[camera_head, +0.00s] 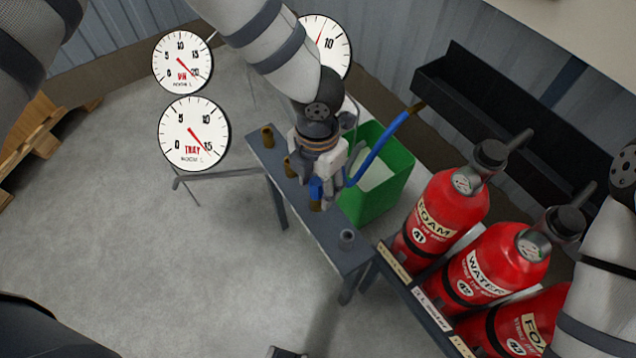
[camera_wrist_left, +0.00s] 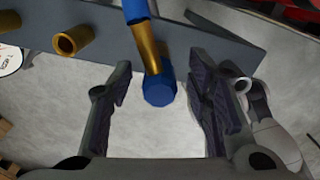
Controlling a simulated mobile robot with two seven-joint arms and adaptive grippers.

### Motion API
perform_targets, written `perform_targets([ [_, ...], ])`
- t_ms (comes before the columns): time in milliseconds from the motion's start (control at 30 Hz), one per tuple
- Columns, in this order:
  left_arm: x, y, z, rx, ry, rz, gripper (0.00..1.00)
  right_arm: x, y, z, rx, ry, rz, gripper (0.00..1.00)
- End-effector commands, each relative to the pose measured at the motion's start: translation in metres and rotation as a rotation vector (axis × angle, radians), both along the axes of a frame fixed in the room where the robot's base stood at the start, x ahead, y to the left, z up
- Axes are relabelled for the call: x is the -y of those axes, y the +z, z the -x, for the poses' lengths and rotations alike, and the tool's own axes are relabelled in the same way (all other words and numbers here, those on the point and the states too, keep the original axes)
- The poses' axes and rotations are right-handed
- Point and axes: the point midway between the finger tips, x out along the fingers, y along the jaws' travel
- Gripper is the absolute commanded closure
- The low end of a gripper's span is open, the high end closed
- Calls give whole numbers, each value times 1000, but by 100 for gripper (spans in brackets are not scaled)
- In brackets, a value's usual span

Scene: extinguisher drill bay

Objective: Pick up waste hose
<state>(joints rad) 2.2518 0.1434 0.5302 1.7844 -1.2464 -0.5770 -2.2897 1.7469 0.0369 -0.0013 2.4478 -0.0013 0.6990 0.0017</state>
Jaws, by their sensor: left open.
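The blue hose (camera_head: 376,152) curves down from the black trough past the green bin toward my left gripper. A blue piece with a brass-coloured fitting (camera_head: 315,206) shows at the gripper; I cannot tell whether it joins that hose. In the left wrist view a blue hose (camera_wrist_left: 136,10) leads into a brass-coloured fitting with a blue end (camera_wrist_left: 159,90). My left gripper (camera_head: 325,197) is over the grey bench, pointing down. Its jaws (camera_wrist_left: 162,85) are open, with the blue end between them in the picture; contact cannot be told. My right gripper is not seen.
The narrow grey bench (camera_head: 325,228) carries brass stubs (camera_head: 267,136). A green bin (camera_head: 390,185) stands behind it. Red extinguishers (camera_head: 450,205) stand at the right, below a black trough (camera_head: 500,115). Gauges (camera_head: 194,133) stand at the left. Floor at left is clear.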

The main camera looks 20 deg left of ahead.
Motion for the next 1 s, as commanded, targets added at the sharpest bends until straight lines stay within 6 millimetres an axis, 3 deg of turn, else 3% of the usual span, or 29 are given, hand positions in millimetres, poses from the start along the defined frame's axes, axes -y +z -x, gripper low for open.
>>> perform_targets([
  [133, 0, 1, -1, 2, 1, 0, 54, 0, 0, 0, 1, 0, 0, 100],
  [333, 0, 1, -1, 2, 1, 0, 100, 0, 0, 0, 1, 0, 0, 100],
  [733, 0, 9, -2, 4, 2, 1, 100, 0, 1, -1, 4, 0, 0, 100],
  [867, 0, 32, -2, 8, 2, 1, 100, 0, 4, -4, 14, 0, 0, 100],
  [1000, 13, 69, 20, 13, -5, -1, 100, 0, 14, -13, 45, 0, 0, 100],
])
